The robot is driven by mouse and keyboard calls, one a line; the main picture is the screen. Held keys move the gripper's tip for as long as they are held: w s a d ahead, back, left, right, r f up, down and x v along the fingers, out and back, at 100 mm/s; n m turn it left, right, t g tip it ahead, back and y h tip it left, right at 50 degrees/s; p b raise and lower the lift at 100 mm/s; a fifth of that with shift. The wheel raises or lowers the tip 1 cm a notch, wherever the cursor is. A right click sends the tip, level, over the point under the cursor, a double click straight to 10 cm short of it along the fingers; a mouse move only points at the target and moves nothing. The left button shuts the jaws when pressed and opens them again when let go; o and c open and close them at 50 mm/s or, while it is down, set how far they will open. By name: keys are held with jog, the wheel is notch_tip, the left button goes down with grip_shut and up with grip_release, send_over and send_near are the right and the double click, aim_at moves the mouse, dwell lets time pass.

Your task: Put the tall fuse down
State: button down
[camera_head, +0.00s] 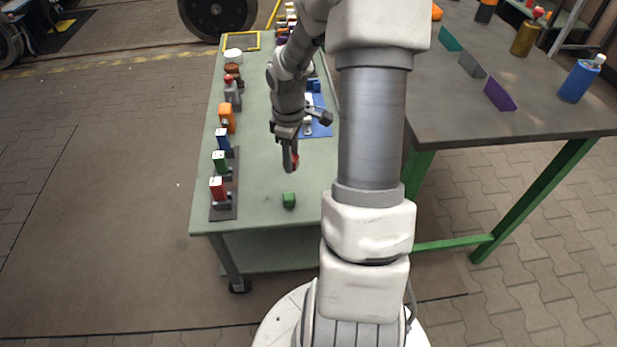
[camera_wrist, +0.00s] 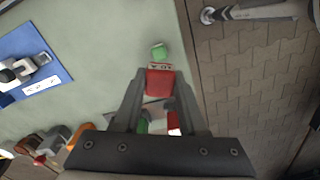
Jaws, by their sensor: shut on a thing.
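The tall fuse (camera_wrist: 160,82) is a red block with a pale, marked top end. My gripper (camera_wrist: 158,100) is shut on it, with one dark finger on each side. In the head view, my gripper (camera_head: 291,158) hangs over the near half of the green table, and a little red of the fuse (camera_head: 296,161) shows beside the fingers. The fuse's lower end is hidden, and I cannot tell its exact height above the table.
A green block (camera_head: 289,200) sits on the table (camera_head: 262,185) near the front edge. Blue (camera_head: 222,138), green (camera_head: 220,161) and red (camera_head: 217,187) pieces stand in dark holders along the left edge. A blue mat (camera_head: 320,129) lies behind. Bare tabletop surrounds the green block.

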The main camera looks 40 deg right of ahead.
jog(key=s+d+f+n, duration=0.5)
jog(key=s+d, duration=0.3)
jog(key=d, duration=0.1)
jog(key=w+a+f+b, duration=0.1)
jog(key=w+f, duration=0.1)
jog(key=w, duration=0.1)
jog(key=w+a+f+b, duration=0.2)
jog(key=w+f, duration=0.1)
jog(key=w, duration=0.1)
jog(key=w+a+f+b, duration=0.1)
jog(key=w+f, duration=0.1)
jog(key=w, duration=0.1)
jog(key=shift+w+a+f+b, duration=0.2)
jog(key=shift+a+b, duration=0.1)
jog(key=shift+a, duration=0.1)
jog(key=shift+f+b, duration=0.85)
jog(key=shift+f, duration=1)
jog(key=shift+f, duration=0.15)
jog(key=shift+c, duration=2.3)
grip_release()
